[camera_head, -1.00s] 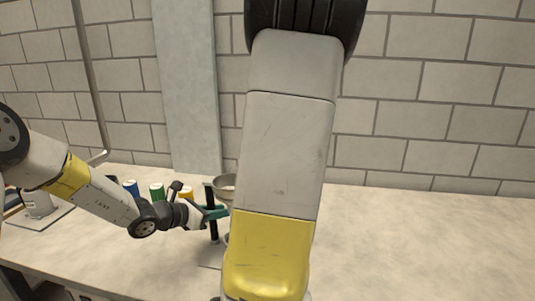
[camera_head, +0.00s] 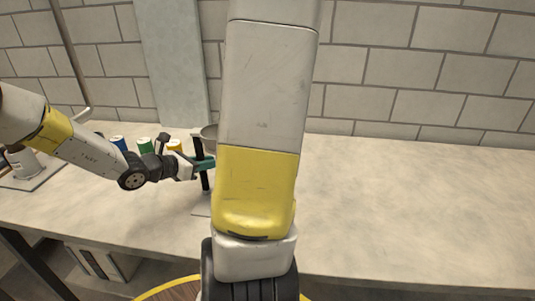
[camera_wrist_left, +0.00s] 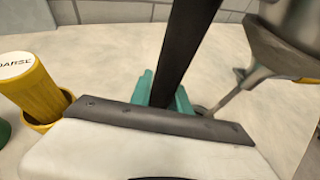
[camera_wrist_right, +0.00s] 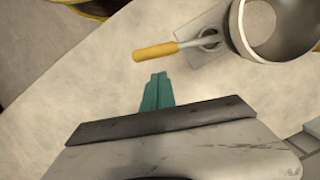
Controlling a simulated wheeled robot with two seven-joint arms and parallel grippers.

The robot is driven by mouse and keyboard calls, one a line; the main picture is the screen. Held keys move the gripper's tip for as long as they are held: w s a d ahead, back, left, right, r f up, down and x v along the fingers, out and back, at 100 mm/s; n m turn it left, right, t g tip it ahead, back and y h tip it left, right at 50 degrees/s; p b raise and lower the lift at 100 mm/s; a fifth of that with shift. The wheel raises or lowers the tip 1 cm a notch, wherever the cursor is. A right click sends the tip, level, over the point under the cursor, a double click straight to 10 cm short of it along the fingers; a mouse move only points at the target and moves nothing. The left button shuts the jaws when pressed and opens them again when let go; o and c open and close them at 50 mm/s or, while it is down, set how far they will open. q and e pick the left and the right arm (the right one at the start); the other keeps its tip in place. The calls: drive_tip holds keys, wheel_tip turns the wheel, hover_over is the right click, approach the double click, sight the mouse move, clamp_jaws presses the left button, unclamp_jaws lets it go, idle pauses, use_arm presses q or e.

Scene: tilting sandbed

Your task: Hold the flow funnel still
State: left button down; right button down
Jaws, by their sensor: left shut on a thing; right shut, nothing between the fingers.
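The flow funnel is a grey metal bowl (camera_head: 210,131), partly hidden behind my right arm in the head view. It shows at the top right of the left wrist view (camera_wrist_left: 288,28) and of the right wrist view (camera_wrist_right: 240,35). A yellow-orange handle (camera_wrist_right: 155,51) on a grey rod points left from beside it. My left gripper (camera_head: 205,163) is shut on an upright black post (camera_wrist_left: 186,45), with its teal fingers around it. My right gripper (camera_wrist_right: 157,88) is shut and empty over the tabletop, apart from the funnel and handle; in the head view it is hidden.
Blue, green and yellow containers stand behind my left gripper; the yellow one (camera_wrist_left: 38,92) has a white lid and sits in a yellow holder. A pale base plate (camera_head: 201,211) lies under the post. The worktop (camera_head: 420,210) is clear on the right, before a block wall.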

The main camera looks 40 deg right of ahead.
drive_tip(key=shift+s+a+f, duration=0.2)
drive_tip(key=shift+a+f, duration=0.15)
drive_tip(key=shift+a, duration=0.2)
drive_tip(key=shift+s+a+f, duration=0.2)
drive_tip(key=shift+a+f, duration=0.1)
drive_tip(key=shift+a, duration=0.2)
drive_tip(key=shift+s+a+m, duration=0.35)
drive_tip(key=shift+a, duration=0.3)
drive_tip(key=shift+s+a+m, duration=0.3)
drive_tip(key=shift+a+m, duration=0.05)
drive_tip(key=shift+a, duration=0.25)
drive_tip(key=shift+d, duration=0.15)
